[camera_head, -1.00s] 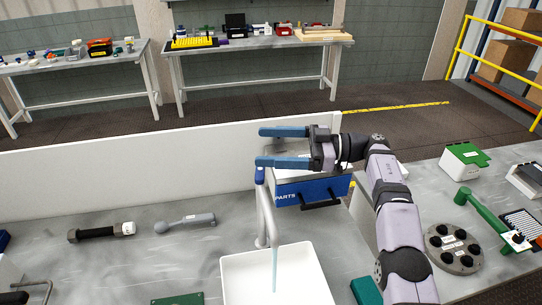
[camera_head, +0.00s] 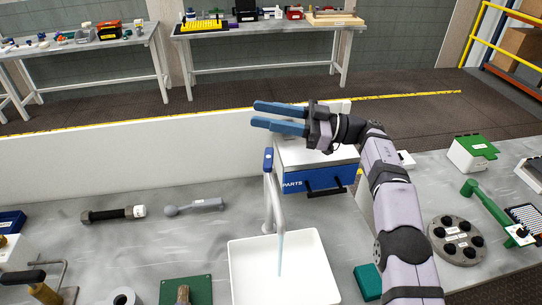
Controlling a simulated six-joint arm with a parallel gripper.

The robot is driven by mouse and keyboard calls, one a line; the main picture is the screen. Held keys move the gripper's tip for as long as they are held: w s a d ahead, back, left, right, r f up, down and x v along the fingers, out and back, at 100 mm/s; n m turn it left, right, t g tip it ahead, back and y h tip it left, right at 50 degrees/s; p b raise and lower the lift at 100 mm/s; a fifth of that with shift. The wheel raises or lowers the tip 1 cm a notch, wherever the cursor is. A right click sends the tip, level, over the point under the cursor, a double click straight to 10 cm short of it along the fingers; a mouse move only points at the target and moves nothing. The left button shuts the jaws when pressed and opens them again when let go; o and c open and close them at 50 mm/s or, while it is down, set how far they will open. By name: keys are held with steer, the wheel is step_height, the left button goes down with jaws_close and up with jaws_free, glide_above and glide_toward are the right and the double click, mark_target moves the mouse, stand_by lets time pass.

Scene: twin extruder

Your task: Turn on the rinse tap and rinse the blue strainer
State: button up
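The rinse tap (camera_head: 274,199) is a white upright pipe with a blue top (camera_head: 267,157). A thin pale-blue stream of water (camera_head: 280,258) runs from its spout into the white square basin (camera_head: 243,271). My gripper (camera_head: 256,114) is above and behind the tap top, apart from it, with its two blue fingers pointing left. The fingers are spread with nothing between them. I cannot make out a blue strainer in this view.
A blue-fronted parts box (camera_head: 293,186) stands right behind the tap. A dark bar with a white end (camera_head: 110,214) and a grey tool (camera_head: 195,207) lie left. A green plate (camera_head: 200,290) is front left. A round dark-holed block (camera_head: 456,242) and a green hammer (camera_head: 490,208) are right.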

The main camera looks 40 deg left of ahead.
steer(key=s+a+r+y, duration=0.3)
steer(key=a+r+y, duration=0.2)
steer(key=r, duration=0.3)
steer(key=m+t+h+b, duration=0.3)
steer(key=m+t+h, duration=1)
steer(key=m+t, duration=0.95)
glide_toward(267, 170)
steer(key=w+a+f+n+t, duration=0.2)
steer(key=n+t, duration=0.1)
steer(key=shift+w+a+f+n+t, duration=0.25)
steer(key=shift+w+a+f, duration=0.05)
steer(key=shift+a+f, duration=0.1)
steer(key=shift+p+x, duration=1.6)
steer(key=shift+x, duration=1.45)
steer(key=shift+w+a, duration=0.3)
steer(key=shift+w, duration=0.25)
steer(key=shift+c, duration=0.4)
jaws_close()
